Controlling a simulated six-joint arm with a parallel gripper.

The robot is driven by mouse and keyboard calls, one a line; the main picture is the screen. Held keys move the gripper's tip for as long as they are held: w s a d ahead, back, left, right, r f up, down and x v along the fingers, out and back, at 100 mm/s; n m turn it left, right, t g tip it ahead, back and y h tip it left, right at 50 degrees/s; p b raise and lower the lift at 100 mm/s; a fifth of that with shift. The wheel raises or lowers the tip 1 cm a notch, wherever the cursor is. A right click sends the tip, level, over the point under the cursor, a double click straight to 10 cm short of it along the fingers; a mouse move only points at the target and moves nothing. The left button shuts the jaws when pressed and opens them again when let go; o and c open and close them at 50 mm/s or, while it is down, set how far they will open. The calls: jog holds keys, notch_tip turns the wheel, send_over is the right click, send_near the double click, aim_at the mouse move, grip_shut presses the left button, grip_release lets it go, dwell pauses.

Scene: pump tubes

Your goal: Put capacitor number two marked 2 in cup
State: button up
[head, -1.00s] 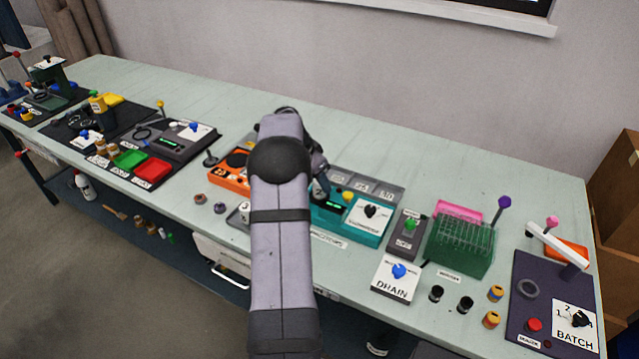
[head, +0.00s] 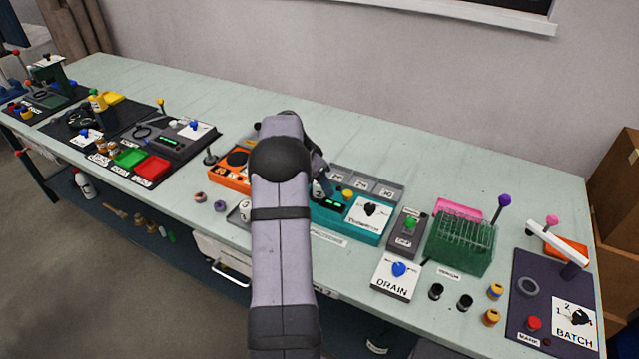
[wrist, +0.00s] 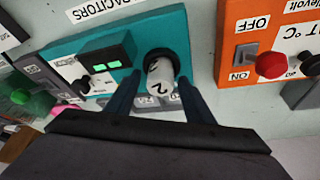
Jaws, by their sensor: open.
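In the wrist view a pale grey capacitor marked 2 (wrist: 160,80) stands at a black round socket or cup (wrist: 160,56) on the teal capacitor device (wrist: 175,25). I cannot tell whether it sits inside that black ring or in front of it. My gripper (wrist: 158,78) is open, with one dark blue finger on each side of the capacitor; contact is not clear.
An orange device (wrist: 265,30) with a red knob stands beside the teal one; it also shows in the head view (head: 228,175). A grey compartment tray (head: 375,187) lies behind. A white cylinder (head: 241,211) is near the front edge. The table's back strip is clear.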

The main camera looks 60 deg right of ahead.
jog(key=b+v, duration=0.1)
jog(key=v, duration=1.1)
jog(key=shift+r, duration=0.15)
jog(key=shift+w+a, duration=0.15)
jog(key=w+a+f+n+t+y, duration=0.1)
jog(key=w+a+n, duration=0.25)
jog(key=a, duration=0.55)
jog(key=w+a+f+n, duration=0.2)
jog(key=a+n, duration=0.2)
jog(key=a, duration=0.6)
jog(key=w+a+f+n+t+y, duration=0.1)
jog(key=w+a+n, duration=0.25)
jog(key=a, duration=0.55)
jog(key=s+a+f+n, duration=0.2)
jog(key=s+a+n, duration=0.1)
jog(key=a, duration=0.4)
jog(key=s+a+f+n+y, duration=0.1)
jog(key=s+a+f+n, duration=0.1)
jog(key=s+a+n, duration=0.2)
jog(key=s+a+f+n+y, duration=0.1)
jog(key=s+a+f+n, duration=0.2)
jog(key=s+a, duration=0.3)
jog(key=a+n, duration=0.1)
jog(key=a, duration=0.3)
jog(key=shift+a, duration=0.3)
jog(key=shift+r, duration=0.1)
